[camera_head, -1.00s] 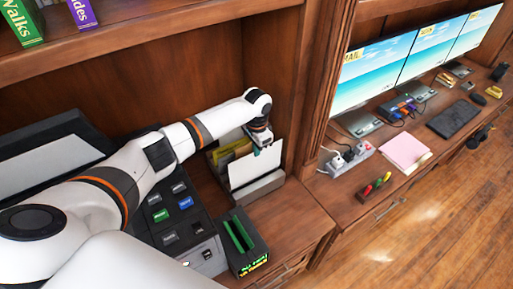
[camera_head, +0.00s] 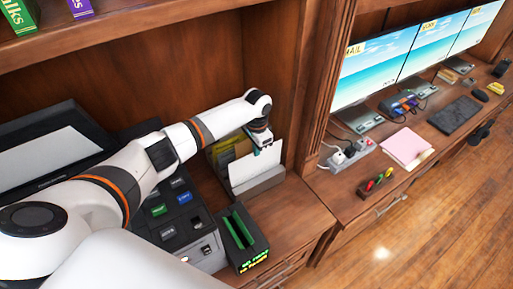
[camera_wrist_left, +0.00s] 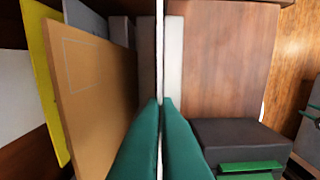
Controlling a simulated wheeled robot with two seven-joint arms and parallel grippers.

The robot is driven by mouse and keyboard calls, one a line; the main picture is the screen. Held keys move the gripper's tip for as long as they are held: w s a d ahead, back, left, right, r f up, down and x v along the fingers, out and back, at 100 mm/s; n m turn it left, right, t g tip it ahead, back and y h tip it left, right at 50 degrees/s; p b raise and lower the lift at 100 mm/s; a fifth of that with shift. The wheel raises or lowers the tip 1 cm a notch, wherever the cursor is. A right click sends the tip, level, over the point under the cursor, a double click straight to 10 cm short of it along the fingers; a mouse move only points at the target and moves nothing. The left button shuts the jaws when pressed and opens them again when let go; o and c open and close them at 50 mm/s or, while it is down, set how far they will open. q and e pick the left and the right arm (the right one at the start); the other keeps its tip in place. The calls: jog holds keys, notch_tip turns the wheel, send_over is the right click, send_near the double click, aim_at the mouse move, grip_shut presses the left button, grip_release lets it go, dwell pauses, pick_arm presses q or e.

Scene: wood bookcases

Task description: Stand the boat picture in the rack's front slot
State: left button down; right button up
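A thin upright white card (camera_head: 257,167), which I take for the boat picture, shows a blank side in the head view; no boat print is visible. It stands at the front of the grey rack (camera_head: 262,186), its lower edge hidden behind the rack's front wall. My left gripper (camera_head: 263,146) is shut on its top edge. In the left wrist view the card (camera_wrist_left: 159,50) is edge-on between the green fingertips (camera_wrist_left: 160,105), between the rack's front wall (camera_wrist_left: 175,70) and a divider. Whether it touches the slot's bottom is hidden. My right gripper is out of view.
A tan board (camera_wrist_left: 95,85) and a yellow one (camera_wrist_left: 40,70) stand behind in the rack. A black box with green slots (camera_head: 241,240) is in front, beside a dark button panel (camera_head: 170,215). A wood upright (camera_head: 315,90) stands at the right; bare wood (camera_head: 290,215) lies before the rack.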

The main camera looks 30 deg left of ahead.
pick_arm(q)
jog(key=shift+f+b, duration=1.5)
jog(key=shift+f, duration=0.85)
jog(key=c, duration=1.6)
grip_release()
jog(key=shift+r, duration=0.15)
notch_tip(320, 180, up, 12)
jog(key=b, duration=0.2)
jog(key=shift+b, duration=0.4)
